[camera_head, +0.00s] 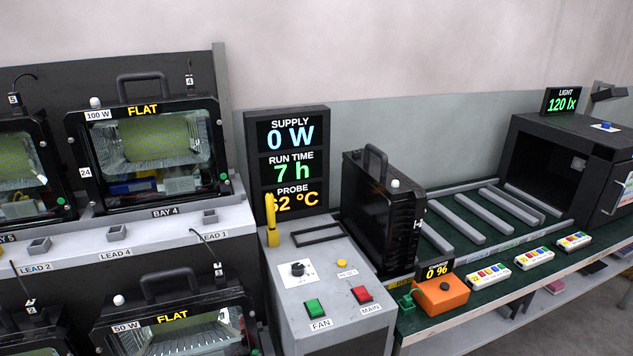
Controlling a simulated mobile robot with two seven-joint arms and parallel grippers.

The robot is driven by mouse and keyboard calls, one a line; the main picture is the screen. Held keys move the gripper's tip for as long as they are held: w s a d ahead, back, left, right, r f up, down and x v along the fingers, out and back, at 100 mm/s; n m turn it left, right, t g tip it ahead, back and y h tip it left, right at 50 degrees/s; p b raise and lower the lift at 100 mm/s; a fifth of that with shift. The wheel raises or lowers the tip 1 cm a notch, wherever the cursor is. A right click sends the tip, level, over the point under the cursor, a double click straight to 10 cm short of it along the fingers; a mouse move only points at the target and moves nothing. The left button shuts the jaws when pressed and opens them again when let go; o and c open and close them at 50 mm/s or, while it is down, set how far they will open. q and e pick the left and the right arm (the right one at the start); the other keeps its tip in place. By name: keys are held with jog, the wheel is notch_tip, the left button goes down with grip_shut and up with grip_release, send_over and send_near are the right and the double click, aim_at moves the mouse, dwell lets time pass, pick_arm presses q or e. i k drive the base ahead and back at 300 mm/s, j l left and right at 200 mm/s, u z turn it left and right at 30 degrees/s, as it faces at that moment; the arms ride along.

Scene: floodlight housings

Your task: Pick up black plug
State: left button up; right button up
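No thing in view can be clearly told as the black plug. Small dark cable ends with white number tags show at the floodlights: one tagged cable end (189,80) above the 100 W floodlight (150,160) in bay 4, and another tagged cable end (217,262) by the 50 W floodlight (175,325) below. Their exact shapes are too small to tell. Small grey holders (114,232) sit on the light ledge near the lead labels. Neither of my grippers is in view.
A black floodlight housing (382,215) stands upright beside the grey control panel (325,285), which has green and red buttons. An orange charger box (440,295) and several white button boxes (533,257) line the green bench. A black open box (545,165) stands at right.

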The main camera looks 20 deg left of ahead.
aim_at(219, 271)
jog(key=u, duration=1.25)
